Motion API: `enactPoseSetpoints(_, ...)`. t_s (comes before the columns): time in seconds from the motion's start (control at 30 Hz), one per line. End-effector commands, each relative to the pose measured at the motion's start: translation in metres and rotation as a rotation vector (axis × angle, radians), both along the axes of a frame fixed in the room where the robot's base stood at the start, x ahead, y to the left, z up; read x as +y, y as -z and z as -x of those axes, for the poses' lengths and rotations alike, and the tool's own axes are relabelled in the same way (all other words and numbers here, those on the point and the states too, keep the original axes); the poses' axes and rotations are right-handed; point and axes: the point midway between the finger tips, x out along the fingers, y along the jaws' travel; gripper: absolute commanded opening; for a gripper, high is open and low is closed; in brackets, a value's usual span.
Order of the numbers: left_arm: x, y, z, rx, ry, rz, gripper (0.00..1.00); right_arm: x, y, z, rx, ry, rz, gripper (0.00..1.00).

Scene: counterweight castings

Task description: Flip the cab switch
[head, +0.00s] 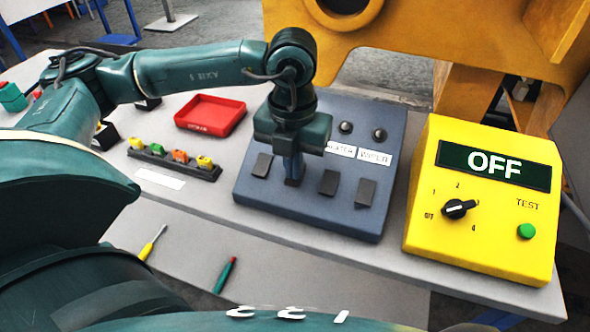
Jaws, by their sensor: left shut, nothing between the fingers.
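A blue-grey switch panel (315,207) lies on the bench in the middle of the head view. Dark rocker switches show on it: one at the left (262,165), one right of my gripper (328,183) and one farther right (366,192). My left gripper (293,180) points down over the panel, shut and empty, between the left and middle rockers. Its fingertips are at or just above the panel face; I cannot tell if they touch. The gripper hides part of the label row; the readable labels seem to be heater and wiper. No cab label is readable. My right gripper is not in view.
A yellow test box (425,240) reading OFF, with a dial and green button, stands right of the panel. A red tray (211,114) and a dark strip of coloured blocks (172,163) are to the left. Two screwdrivers (153,243) (225,274) lie near the front.

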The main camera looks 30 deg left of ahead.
Motion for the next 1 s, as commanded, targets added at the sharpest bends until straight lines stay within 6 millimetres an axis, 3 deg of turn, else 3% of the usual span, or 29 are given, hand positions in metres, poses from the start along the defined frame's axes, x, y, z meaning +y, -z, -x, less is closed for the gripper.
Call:
enactPoseSetpoints(0.03, 0.000, 0.000, 0.001, 0.003, 0.001, 0.000, 0.00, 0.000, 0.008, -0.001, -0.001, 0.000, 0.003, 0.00)
enactPoseSetpoints(0.8, 0.000, -0.064, 0.000, 0.001, 0.000, -0.001, 0.00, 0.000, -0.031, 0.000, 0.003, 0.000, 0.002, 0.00)
enactPoseSetpoints(1.0, 0.000, -0.068, 0.000, 0.002, 0.000, 0.000, 0.00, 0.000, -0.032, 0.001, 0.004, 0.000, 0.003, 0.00)
